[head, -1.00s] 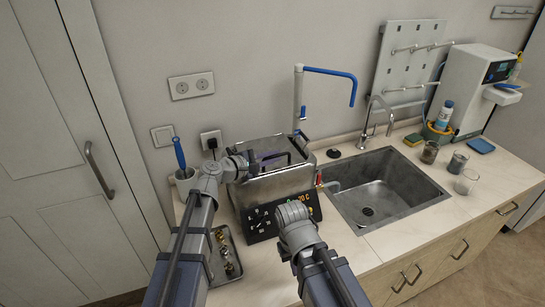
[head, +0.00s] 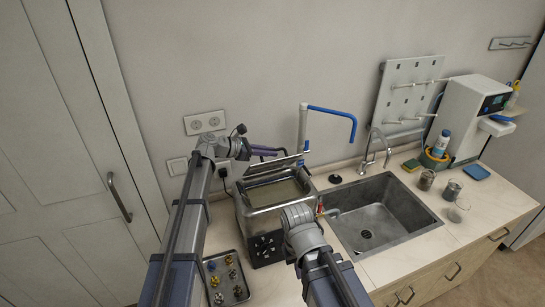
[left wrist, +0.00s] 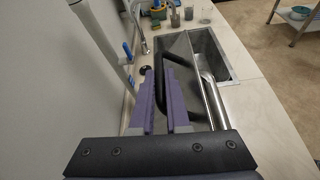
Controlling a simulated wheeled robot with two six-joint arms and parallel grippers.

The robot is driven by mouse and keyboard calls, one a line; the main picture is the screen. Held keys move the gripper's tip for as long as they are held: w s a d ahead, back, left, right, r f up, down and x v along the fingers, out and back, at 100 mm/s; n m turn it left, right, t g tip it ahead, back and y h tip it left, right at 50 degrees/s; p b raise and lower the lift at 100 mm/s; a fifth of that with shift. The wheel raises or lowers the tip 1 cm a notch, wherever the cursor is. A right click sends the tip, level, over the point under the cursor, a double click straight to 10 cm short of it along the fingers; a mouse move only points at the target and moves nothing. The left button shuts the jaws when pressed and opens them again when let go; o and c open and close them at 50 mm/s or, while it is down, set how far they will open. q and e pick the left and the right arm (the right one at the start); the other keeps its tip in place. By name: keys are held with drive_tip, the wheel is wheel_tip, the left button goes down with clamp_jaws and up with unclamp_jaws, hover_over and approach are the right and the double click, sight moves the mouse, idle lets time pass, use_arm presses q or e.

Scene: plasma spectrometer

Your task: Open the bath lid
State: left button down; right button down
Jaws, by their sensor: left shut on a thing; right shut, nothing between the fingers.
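The metal bath (head: 262,222) stands on the counter left of the sink, and its inside shows from above. Its lid (head: 281,160) is tilted up above the back of the bath, seen almost edge-on. My left gripper (head: 268,151) is at the raised lid. In the left wrist view its purple fingers (left wrist: 166,95) are shut on the lid's black handle (left wrist: 181,62). My right gripper (head: 298,216) is in front of the bath's right side, away from the lid. Its fingertips are hidden behind its wrist.
A tray of small metal parts (head: 244,297) lies at the front left. The sink (head: 385,218) is right of the bath. A blue-tipped upright pipe (head: 304,125) stands close behind the lid, and a wall socket (head: 205,123) is behind my left arm.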

use_arm(q)
drive_tip(key=w+a+r+n+g+h+p, duration=0.1)
drive_tip(key=w+a+n+g, duration=0.1)
drive_tip(key=w, duration=0.6)
drive_tip(key=shift+w+a+r+n, duration=0.4)
drive_tip(key=shift+a+n, duration=0.2)
drive_tip(key=shift+a, duration=0.2)
drive_tip(key=c, duration=0.9)
unclamp_jaws()
drive_tip(key=shift+s+a+r, duration=0.1)
